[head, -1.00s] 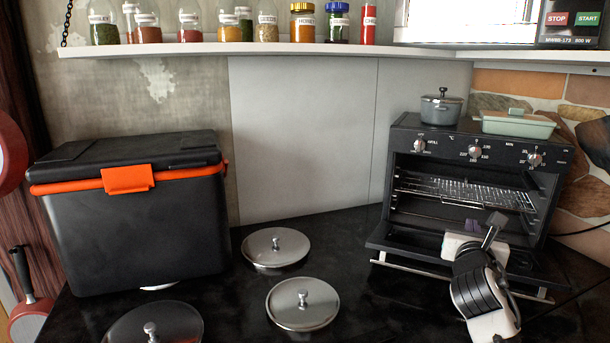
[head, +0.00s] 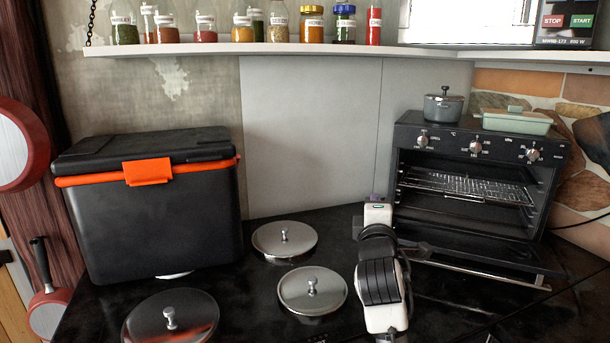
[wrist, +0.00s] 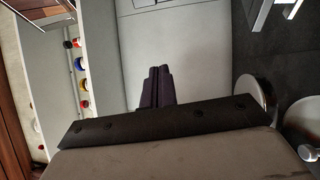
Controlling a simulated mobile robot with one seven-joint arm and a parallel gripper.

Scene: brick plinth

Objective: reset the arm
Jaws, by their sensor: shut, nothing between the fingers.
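My gripper (wrist: 157,88) shows in the wrist view as two dark purple fingers, pressed together with nothing between them. In the head view my white and black arm rises from the bottom, right of centre, and my gripper (head: 380,199) is mostly hidden behind the white hand. It is in front of the grey wall panel (head: 310,140), left of the black oven (head: 478,135). The oven's door (head: 470,262) is lowered open, close to the right of my arm. The oven holds a wire rack (head: 465,186) and no food shows on it.
Metal lids (head: 285,238) lie on the black counter left of my arm. A black cool box (head: 155,220) with an orange latch stands at left. A shelf (head: 280,49) with jars runs above. A grey pot (head: 443,105) and a green dish (head: 515,121) sit on the oven.

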